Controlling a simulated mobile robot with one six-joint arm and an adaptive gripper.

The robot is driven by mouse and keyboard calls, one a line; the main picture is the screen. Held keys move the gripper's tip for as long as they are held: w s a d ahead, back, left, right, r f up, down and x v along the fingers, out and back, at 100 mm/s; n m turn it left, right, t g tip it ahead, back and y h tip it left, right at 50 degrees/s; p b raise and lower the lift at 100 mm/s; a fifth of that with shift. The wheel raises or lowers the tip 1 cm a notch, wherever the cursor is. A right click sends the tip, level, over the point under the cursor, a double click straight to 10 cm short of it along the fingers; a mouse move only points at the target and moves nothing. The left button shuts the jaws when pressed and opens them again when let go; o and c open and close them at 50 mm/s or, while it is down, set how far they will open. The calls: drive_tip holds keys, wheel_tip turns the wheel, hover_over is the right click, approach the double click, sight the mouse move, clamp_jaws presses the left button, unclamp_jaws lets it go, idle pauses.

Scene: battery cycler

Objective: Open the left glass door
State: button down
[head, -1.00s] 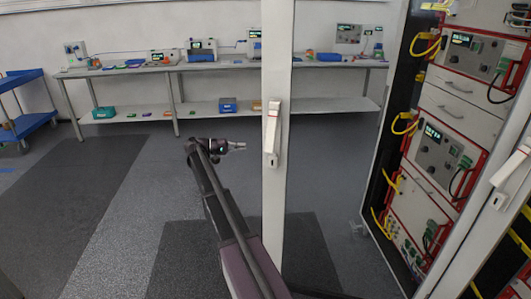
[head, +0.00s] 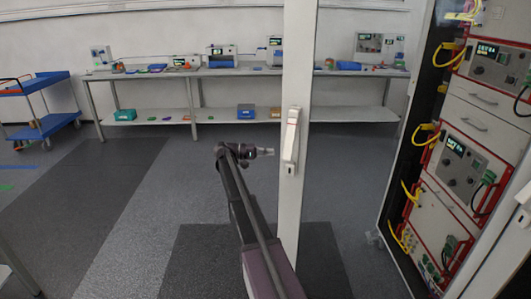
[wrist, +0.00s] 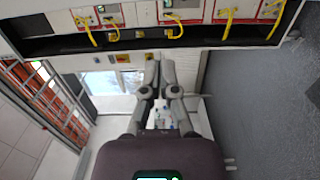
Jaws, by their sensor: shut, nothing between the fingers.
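The left glass door's white frame post (head: 300,75) stands upright in the middle of the head view, apart from the cabinet front, so the door looks swung out. Its white handle (head: 291,140) is on the post. My gripper (head: 268,151) appears just left of the handle in the head view, with a small gap in the picture; the depth between them is unclear. In the wrist view my gripper's fingers (wrist: 157,75) are together, with nothing seen between them. The handle cannot be made out in the wrist view.
The cabinet's red-edged instrument units (head: 465,165) and yellow cables (head: 428,133) are at right. Another white handle (head: 525,195) is at the right edge. A long bench (head: 225,73) and a blue trolley (head: 45,127) stand behind.

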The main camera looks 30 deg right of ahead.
drive_tip(key=shift+s+d, duration=0.3)
drive_tip(key=shift+s, duration=0.65)
drive_tip(key=shift+s+d, duration=0.25)
drive_tip(key=shift+s, duration=0.7)
drive_tip(key=shift+s+d, duration=0.3)
drive_tip(key=shift+s, duration=0.65)
